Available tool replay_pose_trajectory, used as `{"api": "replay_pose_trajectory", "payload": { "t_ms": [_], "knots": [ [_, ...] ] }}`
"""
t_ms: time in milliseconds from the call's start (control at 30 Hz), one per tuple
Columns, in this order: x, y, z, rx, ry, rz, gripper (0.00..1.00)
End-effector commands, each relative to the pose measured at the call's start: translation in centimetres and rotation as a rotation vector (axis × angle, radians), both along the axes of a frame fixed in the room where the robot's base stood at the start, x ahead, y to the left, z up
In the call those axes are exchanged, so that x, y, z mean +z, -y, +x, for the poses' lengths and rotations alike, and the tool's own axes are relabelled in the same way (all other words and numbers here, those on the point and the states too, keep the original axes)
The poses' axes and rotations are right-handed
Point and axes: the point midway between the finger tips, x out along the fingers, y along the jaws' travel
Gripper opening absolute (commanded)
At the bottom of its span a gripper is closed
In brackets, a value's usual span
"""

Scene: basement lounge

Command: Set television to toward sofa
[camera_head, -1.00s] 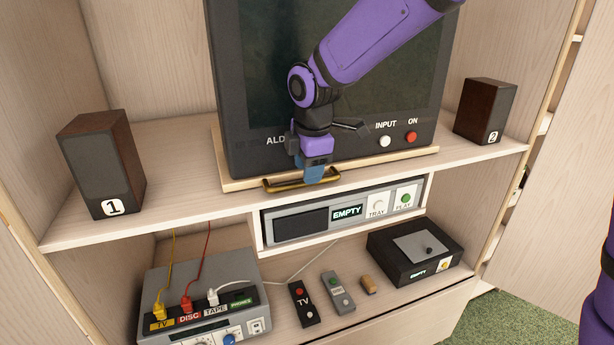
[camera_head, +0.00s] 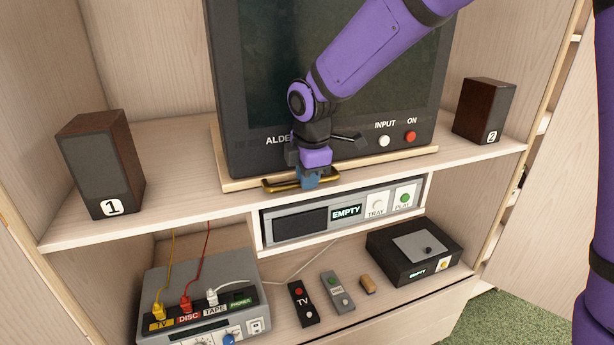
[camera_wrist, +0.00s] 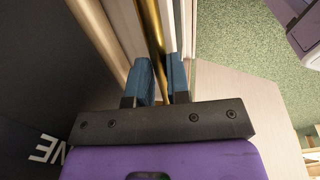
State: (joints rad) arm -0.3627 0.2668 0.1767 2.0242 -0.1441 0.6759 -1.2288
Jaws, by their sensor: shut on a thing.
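The television (camera_head: 250,80) is a large dark set with a white INPUT button and a red ON button. It stands on a pale wooden turntable board (camera_head: 400,157) on the upper shelf and faces out of the cabinet. A brass handle bar (camera_head: 275,184) runs along the board's front edge. My gripper (camera_head: 308,182) is at the bar, below the screen, with its blue fingers on either side of it. In the wrist view the bar (camera_wrist: 152,35) passes between the blue fingers (camera_wrist: 164,82), which are shut on it. My arm covers part of the screen and the brand lettering. The sofa is not visible.
Speaker 1 (camera_head: 100,165) stands at the left of the shelf and speaker 2 (camera_head: 484,112) at the right. Below are a disc player (camera_head: 340,212), a grey switch box (camera_head: 205,290), a black box (camera_head: 415,250) and remotes (camera_head: 303,303). Green carpet (camera_head: 500,320) lies at the lower right.

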Motion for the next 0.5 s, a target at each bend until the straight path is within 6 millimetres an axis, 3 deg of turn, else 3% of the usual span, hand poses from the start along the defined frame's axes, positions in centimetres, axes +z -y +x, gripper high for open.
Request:
{"api": "replay_pose_trajectory", "payload": {
  "t_ms": [500],
  "knots": [
    [0.0, 6.1, -0.1, 0.203, -0.001, -0.001, 0.0]
  ]
}}
